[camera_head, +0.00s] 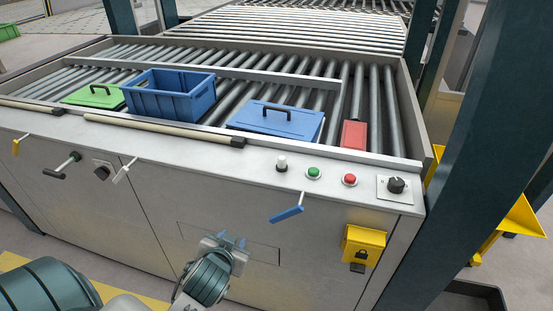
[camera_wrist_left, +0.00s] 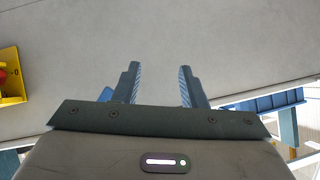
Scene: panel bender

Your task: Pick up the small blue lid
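The small blue lid (camera_head: 300,124) lies on the rollers inside the conveyor frame, right of the blue crate (camera_head: 150,105). A black bar handle (camera_head: 276,108) stands on its top. My left gripper (camera_head: 231,240) is low in front of the machine's grey front panel, below and nearer than the lid. In the left wrist view, its two fingers (camera_wrist_left: 158,82) are apart with nothing between them, and a plain grey surface is behind them. The lid is not recognisable in that view. My right gripper is not in view.
A green lid (camera_head: 93,96) lies left of the crate, and a red block (camera_head: 353,134) lies right of the blue lid. The front ledge carries knobs and buttons (camera_head: 314,173). A blue lever (camera_head: 287,214) and a yellow lock box (camera_head: 363,246) stick out from the panel.

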